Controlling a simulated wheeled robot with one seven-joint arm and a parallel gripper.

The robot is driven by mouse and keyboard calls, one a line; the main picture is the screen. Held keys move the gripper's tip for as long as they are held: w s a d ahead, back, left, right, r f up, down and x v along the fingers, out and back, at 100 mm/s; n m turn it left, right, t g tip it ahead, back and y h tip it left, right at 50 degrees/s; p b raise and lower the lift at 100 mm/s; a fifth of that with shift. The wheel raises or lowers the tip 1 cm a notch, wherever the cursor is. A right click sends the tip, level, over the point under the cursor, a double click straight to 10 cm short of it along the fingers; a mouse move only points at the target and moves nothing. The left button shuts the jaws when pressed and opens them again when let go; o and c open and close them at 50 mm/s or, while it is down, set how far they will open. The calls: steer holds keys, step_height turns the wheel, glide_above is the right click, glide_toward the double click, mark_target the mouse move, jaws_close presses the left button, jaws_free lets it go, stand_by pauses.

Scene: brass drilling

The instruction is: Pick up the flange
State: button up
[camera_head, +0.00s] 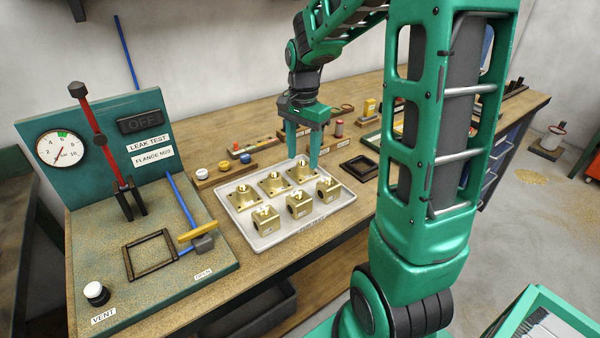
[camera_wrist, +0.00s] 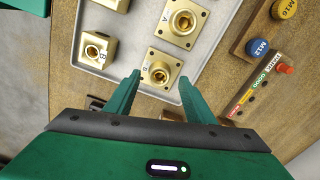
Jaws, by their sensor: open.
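Several brass parts lie in a light grey tray (camera_head: 240,222). The back row holds three square flanges with raised round bosses: a left one (camera_head: 244,197), a middle one (camera_head: 271,184) and a right one (camera_head: 302,174). My gripper (camera_head: 302,163) is open and points down over the right flange. In the wrist view, one flange (camera_wrist: 160,70) with corner holes lies between the fingertips of my gripper (camera_wrist: 159,79), with nothing held. I cannot tell the exact height gap. A second flange (camera_wrist: 184,20) lies beyond it.
Brass blocks (camera_head: 299,205) form the tray's front row. The green leak test stand (camera_head: 190,260) with gauge and lever is on the left. Small coloured parts in racks (camera_head: 225,174) stand behind the tray. A dark square frame (camera_head: 359,167) lies to its right.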

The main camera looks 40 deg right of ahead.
mark_target(303, 169)
steer(key=shift+f, duration=1.4)
steer(key=shift+c, duration=0.3)
jaws_close()
